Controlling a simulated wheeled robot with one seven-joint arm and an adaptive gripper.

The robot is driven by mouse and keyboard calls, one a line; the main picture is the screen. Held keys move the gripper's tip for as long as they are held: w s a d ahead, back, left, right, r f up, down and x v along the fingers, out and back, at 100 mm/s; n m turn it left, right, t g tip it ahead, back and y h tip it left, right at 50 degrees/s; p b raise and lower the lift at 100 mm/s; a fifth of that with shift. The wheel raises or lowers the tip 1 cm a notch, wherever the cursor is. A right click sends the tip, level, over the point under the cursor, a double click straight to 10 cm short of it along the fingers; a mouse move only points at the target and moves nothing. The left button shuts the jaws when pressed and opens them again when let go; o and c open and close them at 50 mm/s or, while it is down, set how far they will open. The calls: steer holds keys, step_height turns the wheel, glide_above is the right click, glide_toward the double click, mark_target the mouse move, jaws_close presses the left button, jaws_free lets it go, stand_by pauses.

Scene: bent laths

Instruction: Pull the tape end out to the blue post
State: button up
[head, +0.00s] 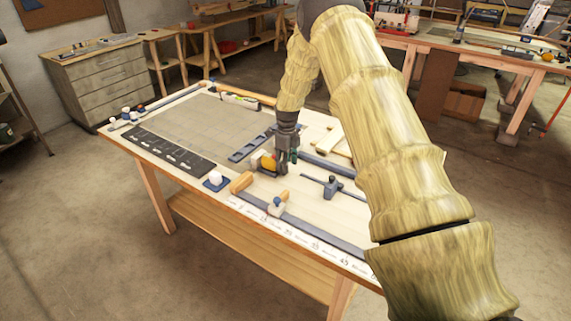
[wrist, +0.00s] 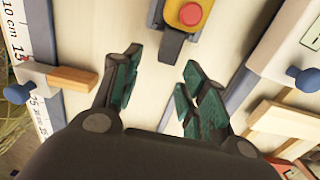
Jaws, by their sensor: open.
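The yellow tape measure (head: 268,163) with a red button lies on the workbench, close beside my gripper (head: 284,168). In the wrist view the yellow case (wrist: 190,13) is cut off by the top edge. A dark grey piece (wrist: 172,46) sticks out from it toward my gripper (wrist: 160,68); I cannot tell whether this is the tape end. My green-padded fingers are apart, with bare bench between them and the dark piece just beyond the tips. Several blue knobs show, but I cannot tell which, if any, is the blue post.
A grey rail with a scale runs along the bench's front edge, carrying a stop with a blue knob (head: 277,202). A wooden block (head: 241,182) and a dark clamp (head: 332,187) lie nearby. A grey mat (head: 205,125) covers the bench's left part.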

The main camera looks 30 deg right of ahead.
steer(key=w+f, duration=0.1)
steer(key=f, duration=0.1)
steer(key=w+f, duration=0.2)
steer(key=shift+w+a+f, duration=0.15)
steer(key=shift+f, duration=0.1)
steer(key=shift+s+r, duration=0.15)
steer(key=shift+s, duration=0.25)
steer(key=shift+s+r, duration=0.35)
steer(key=shift+s, duration=0.05)
steer(key=shift+c, duration=0.2)
steer(key=shift+w+f, duration=0.4)
steer(key=shift+w, duration=0.05)
steer(key=c, duration=0.7)
jaws_close()
steer(key=shift+s+r, duration=0.15)
